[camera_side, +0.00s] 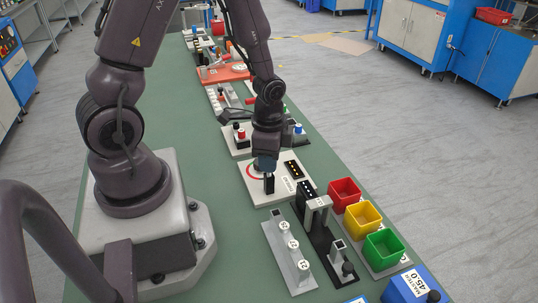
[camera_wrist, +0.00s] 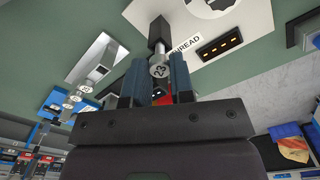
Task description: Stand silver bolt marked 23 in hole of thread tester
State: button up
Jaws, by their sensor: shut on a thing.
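The silver bolt marked 23 (camera_wrist: 159,71) is between the two fingers of my gripper (camera_wrist: 159,82), its numbered head facing the wrist camera. Its shank points away towards a black block (camera_wrist: 158,34) on the thread tester, a pale plate (camera_wrist: 185,19) lettered THREAD. In the wrist view the shank meets the block in line; I cannot tell how far it is in the hole. In the side view my gripper (camera_side: 267,166) is right above the black block (camera_side: 269,185) on the pale plate (camera_side: 261,197). The bolt is hidden there.
A grey rack (camera_side: 278,258) with several numbered round-headed bolts stands in front. A black fixture (camera_side: 319,235) is beside it. Red (camera_side: 344,191), yellow (camera_side: 362,215) and green (camera_side: 384,247) bins stand to the right. Other stations lie behind my arm.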

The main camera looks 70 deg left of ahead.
jog(key=shift+f, duration=0.4)
jog(key=o, duration=1.3)
jog(key=shift+r, duration=0.1)
jog(key=shift+r, duration=3.95)
